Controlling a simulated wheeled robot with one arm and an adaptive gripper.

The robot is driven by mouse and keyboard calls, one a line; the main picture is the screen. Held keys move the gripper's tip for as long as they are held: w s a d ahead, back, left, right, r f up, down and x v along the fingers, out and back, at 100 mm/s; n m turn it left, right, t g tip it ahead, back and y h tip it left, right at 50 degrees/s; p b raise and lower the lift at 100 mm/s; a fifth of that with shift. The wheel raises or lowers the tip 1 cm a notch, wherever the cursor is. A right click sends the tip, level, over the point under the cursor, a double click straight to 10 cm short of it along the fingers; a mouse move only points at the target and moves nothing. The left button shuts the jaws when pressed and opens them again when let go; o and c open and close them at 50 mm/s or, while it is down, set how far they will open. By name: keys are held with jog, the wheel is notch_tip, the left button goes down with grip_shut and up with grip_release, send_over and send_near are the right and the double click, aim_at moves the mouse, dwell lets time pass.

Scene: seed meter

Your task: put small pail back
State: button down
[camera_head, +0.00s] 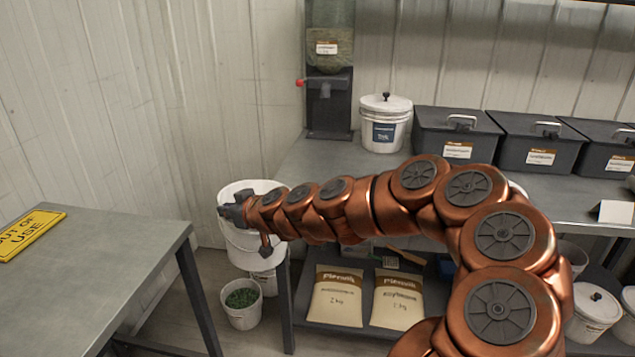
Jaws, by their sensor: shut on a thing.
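The small pail (243,246) is white, with a thin wire handle across its front. It hangs upright in the gap between the two tables, above the floor. My gripper (234,211) is at its rim and shut on it. My wrist and arm cover the pail's right side and part of its mouth, so I cannot see what is inside. The exact contact of the fingers is hard to make out.
Below stand a white bucket of green material (242,298) and another white container (266,282). The left table (100,270) bears a yellow sign (28,232). The back bench (330,160) holds a dispenser (329,105), lidded bucket (385,125) and grey bins (455,135). Bags (336,297) lie below.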

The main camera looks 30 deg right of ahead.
jog(key=shift+d+f, duration=0.1)
jog(key=shift+f, duration=0.35)
jog(key=shift+r, duration=0.2)
jog(key=s+d+r, duration=0.5)
jog(key=s+d, duration=0.1)
jog(key=d, duration=0.2)
jog(key=s+d+r+n, duration=0.1)
jog(key=s+d+r, duration=0.4)
jog(key=d, duration=0.3)
jog(key=s+d+r+n+y, duration=0.1)
jog(key=s+d+r, duration=0.4)
jog(key=s+d, duration=0.2)
jog(key=shift+s+d, duration=0.2)
jog(key=shift+d, duration=0.25)
